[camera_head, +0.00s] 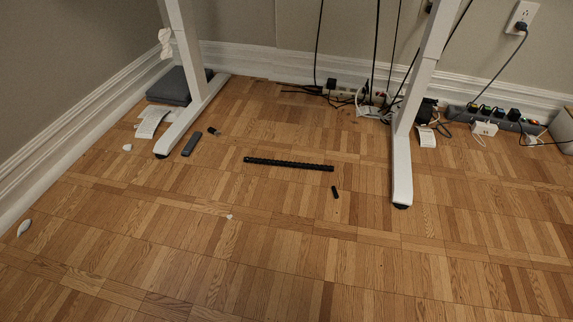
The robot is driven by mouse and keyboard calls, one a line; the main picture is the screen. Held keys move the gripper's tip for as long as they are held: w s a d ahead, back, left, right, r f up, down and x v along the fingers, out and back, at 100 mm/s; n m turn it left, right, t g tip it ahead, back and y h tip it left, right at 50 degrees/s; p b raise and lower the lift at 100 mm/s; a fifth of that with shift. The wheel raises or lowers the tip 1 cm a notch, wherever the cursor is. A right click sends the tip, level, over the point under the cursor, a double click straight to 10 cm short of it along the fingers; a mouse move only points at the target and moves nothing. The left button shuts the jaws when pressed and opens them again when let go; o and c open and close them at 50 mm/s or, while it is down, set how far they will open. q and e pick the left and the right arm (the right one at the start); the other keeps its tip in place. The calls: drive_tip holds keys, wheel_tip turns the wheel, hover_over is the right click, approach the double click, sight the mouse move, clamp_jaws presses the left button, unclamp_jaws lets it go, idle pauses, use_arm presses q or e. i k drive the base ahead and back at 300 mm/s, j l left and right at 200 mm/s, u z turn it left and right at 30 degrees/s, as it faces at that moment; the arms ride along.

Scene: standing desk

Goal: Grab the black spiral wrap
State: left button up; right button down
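The black spiral wrap (289,164) is a long, thin, ribbed black strip. It lies flat on the wood floor between the two white desk legs, near the middle of the head view. It runs left to right, with its right end slightly nearer to me. Nothing covers it. Neither of my grippers shows in the head view.
White desk legs stand left (190,115) and right (402,160) of the wrap. A small black piece (336,192) lies just in front of its right end. A dark grey bar (192,143) lies by the left leg. Cables and a power strip (496,119) line the wall. The front floor is mostly clear.

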sight(331, 168)
drive_tip(key=i+j, duration=0.2)
drive_tip(key=i, duration=0.35)
drive_tip(key=i+j, duration=0.15)
drive_tip(key=i, duration=0.4)
drive_tip(key=i+z, duration=0.1)
drive_tip(key=z, duration=0.3)
drive_tip(key=j+z, duration=0.1)
drive_tip(key=z, duration=0.3)
drive_tip(key=i+j+z, duration=0.1)
drive_tip(key=z, duration=0.25)
drive_tip(key=i+j+z, duration=0.1)
drive_tip(key=z, duration=0.3)
